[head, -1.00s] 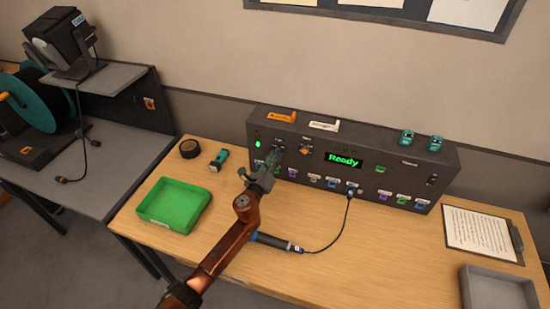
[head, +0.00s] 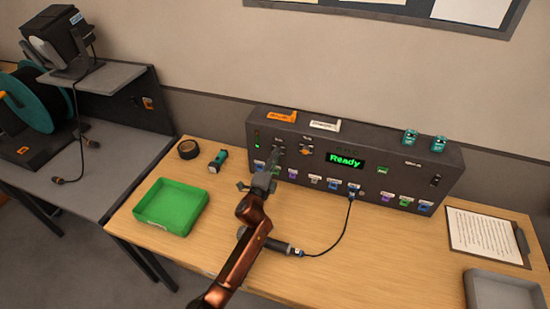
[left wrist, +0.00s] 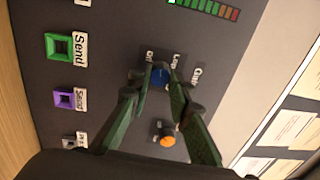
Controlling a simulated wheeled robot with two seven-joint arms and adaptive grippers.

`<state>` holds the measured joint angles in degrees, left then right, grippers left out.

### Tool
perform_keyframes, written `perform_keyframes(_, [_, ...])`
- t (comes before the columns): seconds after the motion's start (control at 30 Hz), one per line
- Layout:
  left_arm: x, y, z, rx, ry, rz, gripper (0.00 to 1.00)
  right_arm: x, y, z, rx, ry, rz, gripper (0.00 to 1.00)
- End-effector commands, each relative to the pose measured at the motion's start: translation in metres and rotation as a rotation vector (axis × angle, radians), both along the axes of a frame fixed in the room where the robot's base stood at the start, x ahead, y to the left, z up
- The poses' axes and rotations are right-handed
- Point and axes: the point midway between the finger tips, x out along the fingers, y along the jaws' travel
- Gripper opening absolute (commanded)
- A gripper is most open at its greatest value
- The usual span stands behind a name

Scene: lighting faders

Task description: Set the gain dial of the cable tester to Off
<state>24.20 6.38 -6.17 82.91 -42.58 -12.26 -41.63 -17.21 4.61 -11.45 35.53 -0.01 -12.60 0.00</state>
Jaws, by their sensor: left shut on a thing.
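The dark cable tester (head: 400,165) stands at the back of the wooden table, its screen (head: 345,160) reading "Ready" in green. In the left wrist view, a blue dial (left wrist: 160,75) sits on its panel (left wrist: 115,30) with small white labels around one side; the label nearest one finger seems to read "Off". My left gripper (head: 277,153) reaches the upper left of the panel, and in the left wrist view its fingers (left wrist: 160,84) are shut on the blue dial. The fingers partly hide it, and I cannot tell its setting. My right gripper is not in view.
An orange knob (left wrist: 167,140) is close beside the left gripper's fingers. Several coloured sockets line the tester's lower front. A cable with a black plug body (head: 275,245) lies in front. A green tray (head: 172,207) is at left, a clipboard (head: 487,238) at right.

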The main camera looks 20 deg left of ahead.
Motion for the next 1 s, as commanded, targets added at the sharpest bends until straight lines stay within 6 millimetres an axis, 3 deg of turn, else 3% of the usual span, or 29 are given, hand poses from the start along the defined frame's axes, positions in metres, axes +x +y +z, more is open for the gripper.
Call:
perform_keyframes(0.5, [-0.0002, -0.0008, -0.0015, -0.426, 0.017, 0.001, 0.00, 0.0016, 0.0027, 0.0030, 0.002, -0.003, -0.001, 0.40])
perform_keyframes(1.0, [-0.0003, -0.0012, -0.0028, -0.573, 0.024, 0.002, 0.00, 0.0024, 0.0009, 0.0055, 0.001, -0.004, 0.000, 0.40])
